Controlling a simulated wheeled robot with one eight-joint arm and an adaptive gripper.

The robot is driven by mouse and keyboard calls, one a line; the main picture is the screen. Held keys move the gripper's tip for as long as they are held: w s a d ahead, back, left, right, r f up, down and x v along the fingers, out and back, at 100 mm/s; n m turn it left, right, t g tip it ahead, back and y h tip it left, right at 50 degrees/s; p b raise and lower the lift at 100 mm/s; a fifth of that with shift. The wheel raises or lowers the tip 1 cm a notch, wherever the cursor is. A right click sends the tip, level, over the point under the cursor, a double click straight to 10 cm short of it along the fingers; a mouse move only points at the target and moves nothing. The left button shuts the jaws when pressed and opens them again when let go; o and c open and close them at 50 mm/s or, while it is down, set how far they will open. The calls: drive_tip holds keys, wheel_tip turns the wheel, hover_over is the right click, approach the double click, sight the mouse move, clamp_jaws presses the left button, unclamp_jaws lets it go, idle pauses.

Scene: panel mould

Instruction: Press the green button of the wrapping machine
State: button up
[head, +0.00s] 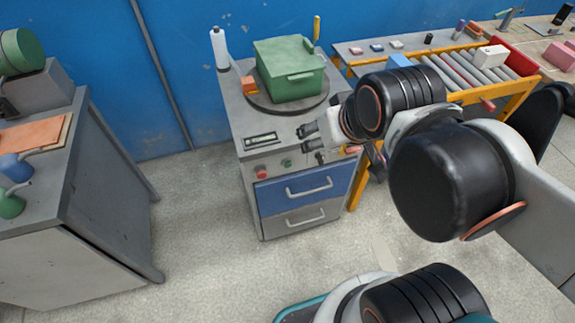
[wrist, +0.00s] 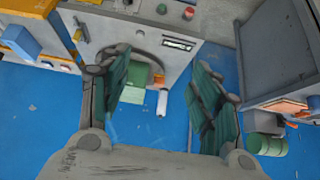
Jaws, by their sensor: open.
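The wrapping machine (head: 240,125) is a grey cabinet with a round dark turntable on top and a blue drawer below. Its green button (head: 286,162) is on the upper front face, right of a red button (head: 262,172). In the wrist view, which is turned over, the green button (wrist: 161,8) shows at the top edge beside the red one (wrist: 188,13). My gripper (head: 306,138) appears above and right of the green button in the head view, with visible space between them. Its two fingers (wrist: 155,80) are spread apart with nothing between them.
A green lidded box (head: 290,68) sits on the turntable, beside a white roll (head: 220,48). A roller conveyor (head: 465,72) with a yellow frame is to the right. A grey bench (head: 75,185) is at left. Floor in front of the machine is clear.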

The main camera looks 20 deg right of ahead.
clamp_jaws()
idle(1.4)
